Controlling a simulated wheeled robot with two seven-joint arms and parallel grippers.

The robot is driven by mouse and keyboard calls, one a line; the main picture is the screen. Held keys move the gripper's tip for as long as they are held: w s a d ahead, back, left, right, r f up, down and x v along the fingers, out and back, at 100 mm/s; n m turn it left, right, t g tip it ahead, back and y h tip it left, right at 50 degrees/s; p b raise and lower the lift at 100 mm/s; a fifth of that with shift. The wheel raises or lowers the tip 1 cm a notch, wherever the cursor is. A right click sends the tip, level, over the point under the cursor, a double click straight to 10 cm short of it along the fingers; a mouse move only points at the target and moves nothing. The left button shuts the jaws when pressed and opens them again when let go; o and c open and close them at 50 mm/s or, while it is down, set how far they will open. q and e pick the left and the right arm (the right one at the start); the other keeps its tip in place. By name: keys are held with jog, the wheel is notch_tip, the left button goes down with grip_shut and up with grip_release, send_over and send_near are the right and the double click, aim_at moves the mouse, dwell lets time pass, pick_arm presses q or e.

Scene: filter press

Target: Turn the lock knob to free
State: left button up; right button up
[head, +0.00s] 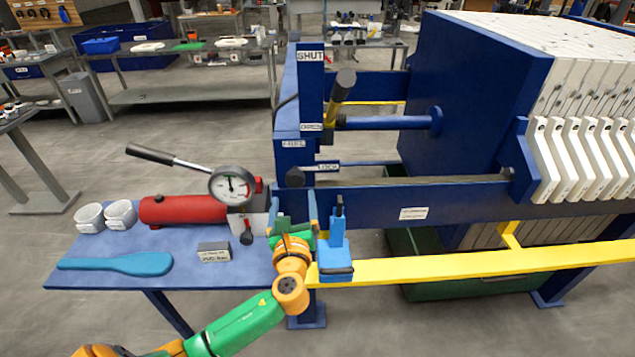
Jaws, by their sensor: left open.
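The black lock knob (295,177) is on the blue post of the press. A LOCK label (327,167) is to its right and a FREE label (293,144) is above it. I cannot make out clearly which way the knob points. My left gripper (293,198) is just below the knob in the picture, with its two fingers apart and pointing up. It looks open and empty, and I see no contact with the knob. My right gripper is not in view.
A lever with a yellow shaft (339,97) stands above, between SHUT and OPEN labels. A red pump with a gauge (232,185) and black handle is left of the post. A blue table (200,270) holds a paddle. A blue tool (336,253) is near the yellow rail (450,268).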

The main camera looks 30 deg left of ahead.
aim_at(295, 181)
pick_arm(q)
jog(key=shift+w+a+r+m+t, duration=0.1)
jog(key=shift+w+r+m+t, duration=0.1)
jog(key=shift+w+r, duration=0.3)
jog(key=shift+w+a+r+m+t, duration=0.1)
jog(key=shift+w+r+m, duration=0.15)
jog(key=shift+w, duration=0.4)
jog(key=x, duration=0.3)
jog(key=f+x, duration=0.1)
jog(key=x, duration=0.1)
jog(key=shift+s+a, duration=0.1)
jog(key=shift+a, duration=0.4)
jog(key=shift+d+r, duration=0.15)
jog(key=shift+d, duration=0.1)
jog(key=shift+s, duration=0.1)
jog(key=shift+c, duration=1)
jog(key=c, duration=1.2)
jog(key=shift+o, duration=0.2)
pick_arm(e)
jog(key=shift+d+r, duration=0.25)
